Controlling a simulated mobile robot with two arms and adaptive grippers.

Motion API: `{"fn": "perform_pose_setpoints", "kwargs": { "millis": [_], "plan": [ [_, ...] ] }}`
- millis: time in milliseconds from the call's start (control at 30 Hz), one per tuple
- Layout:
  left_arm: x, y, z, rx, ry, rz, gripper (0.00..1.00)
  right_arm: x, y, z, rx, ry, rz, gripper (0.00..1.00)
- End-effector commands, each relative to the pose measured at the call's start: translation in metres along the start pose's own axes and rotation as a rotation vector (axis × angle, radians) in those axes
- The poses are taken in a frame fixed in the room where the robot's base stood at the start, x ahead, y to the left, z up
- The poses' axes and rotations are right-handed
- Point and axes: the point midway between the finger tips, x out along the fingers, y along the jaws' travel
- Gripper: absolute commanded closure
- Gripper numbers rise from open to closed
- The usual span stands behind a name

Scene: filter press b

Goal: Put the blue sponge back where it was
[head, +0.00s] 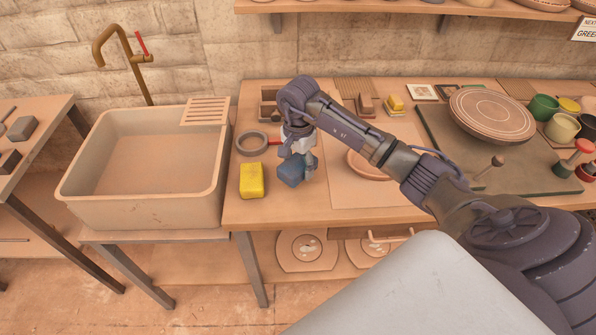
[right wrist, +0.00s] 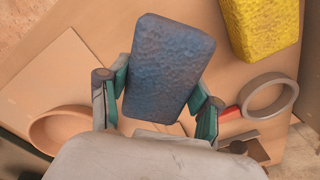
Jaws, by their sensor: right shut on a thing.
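The blue sponge (head: 291,171) is in my right gripper (head: 298,163), over the left part of the wooden table (head: 240,211). In the right wrist view the blue sponge (right wrist: 169,66) sits between the two fingers of the right gripper (right wrist: 160,95), which are shut on its sides. I cannot tell whether the sponge touches the table top. A yellow sponge (head: 252,180) lies just left of it on the table; it also shows in the right wrist view (right wrist: 262,25). My left gripper is not in view.
A grey ring (head: 251,142) lies behind the yellow sponge. A stone sink (head: 145,170) stands left of the table. A round terracotta dish (head: 362,163) is right of my gripper, partly behind my arm. Several pots stand at the far right.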

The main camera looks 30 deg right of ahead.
Motion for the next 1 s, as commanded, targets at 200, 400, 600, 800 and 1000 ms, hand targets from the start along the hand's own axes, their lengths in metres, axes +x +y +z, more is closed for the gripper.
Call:
{"fn": "perform_pose_setpoints", "kwargs": {
  "millis": [200, 400, 600, 800, 1000],
  "plan": [
    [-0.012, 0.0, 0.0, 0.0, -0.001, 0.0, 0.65, 0.027, 0.0, 0.002, 0.001, -0.003, 0.004, 0.64],
    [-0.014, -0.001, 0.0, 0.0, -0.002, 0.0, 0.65, 0.041, -0.001, 0.0, 0.0, 0.0, -0.001, 0.64],
    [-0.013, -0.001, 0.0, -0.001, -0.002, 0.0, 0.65, 0.042, -0.001, 0.0, 0.0, 0.001, -0.001, 0.64],
    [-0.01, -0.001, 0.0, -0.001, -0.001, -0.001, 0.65, 0.044, -0.001, 0.0, 0.0, 0.001, -0.001, 0.23],
    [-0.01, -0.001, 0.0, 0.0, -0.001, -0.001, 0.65, 0.044, -0.001, 0.0, 0.0, 0.0, -0.001, 0.11]
  ]
}}
